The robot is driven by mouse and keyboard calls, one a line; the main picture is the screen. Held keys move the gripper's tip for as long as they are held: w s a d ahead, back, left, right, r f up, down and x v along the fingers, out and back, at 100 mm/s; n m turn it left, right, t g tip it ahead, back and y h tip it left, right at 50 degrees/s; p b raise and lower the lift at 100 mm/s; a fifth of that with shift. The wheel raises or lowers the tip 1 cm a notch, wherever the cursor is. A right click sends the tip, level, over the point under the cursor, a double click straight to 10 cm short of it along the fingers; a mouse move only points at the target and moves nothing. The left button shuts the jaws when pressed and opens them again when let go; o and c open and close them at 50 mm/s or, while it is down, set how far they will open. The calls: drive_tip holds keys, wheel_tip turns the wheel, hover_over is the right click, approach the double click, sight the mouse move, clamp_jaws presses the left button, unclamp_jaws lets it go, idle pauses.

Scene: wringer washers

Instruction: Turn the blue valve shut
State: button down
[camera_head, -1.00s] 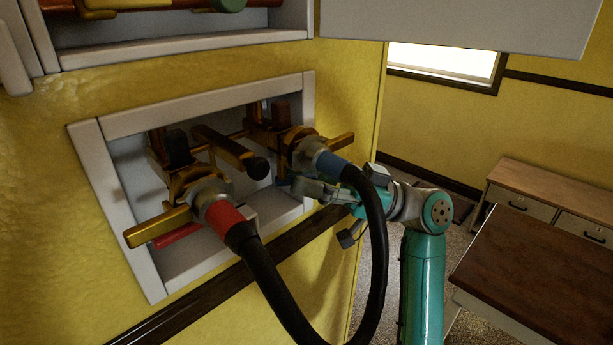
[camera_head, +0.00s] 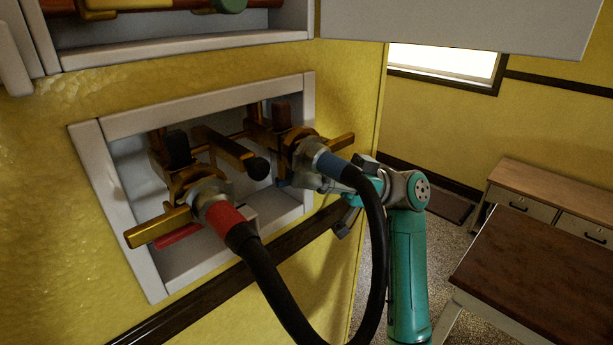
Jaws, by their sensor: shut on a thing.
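The blue-marked valve sits on the right side of the recessed wall box (camera_head: 85,150). Its brass body carries a hose coupling with a blue collar (camera_head: 331,165), and a small blue piece (camera_head: 284,183), seemingly its handle, shows low behind the coupling. My gripper (camera_head: 308,182) reaches in from the right under the collar, close to that blue piece. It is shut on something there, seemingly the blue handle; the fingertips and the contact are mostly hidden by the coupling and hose. The valve's exact angle cannot be told.
A red-collared hose coupling (camera_head: 218,211) and a red handle (camera_head: 178,236) are on the left. A black hose (camera_head: 377,250) loops down in front of my wrist. A brown-topped table (camera_head: 530,270) and a drawer cabinet (camera_head: 545,190) stand right.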

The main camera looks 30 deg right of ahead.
drive_tip(key=shift+w+n+g, duration=0.2)
drive_tip(key=shift+n+g, duration=0.5)
drive_tip(key=shift+g, duration=0.7)
drive_tip(key=c, duration=1.1)
unclamp_jaws()
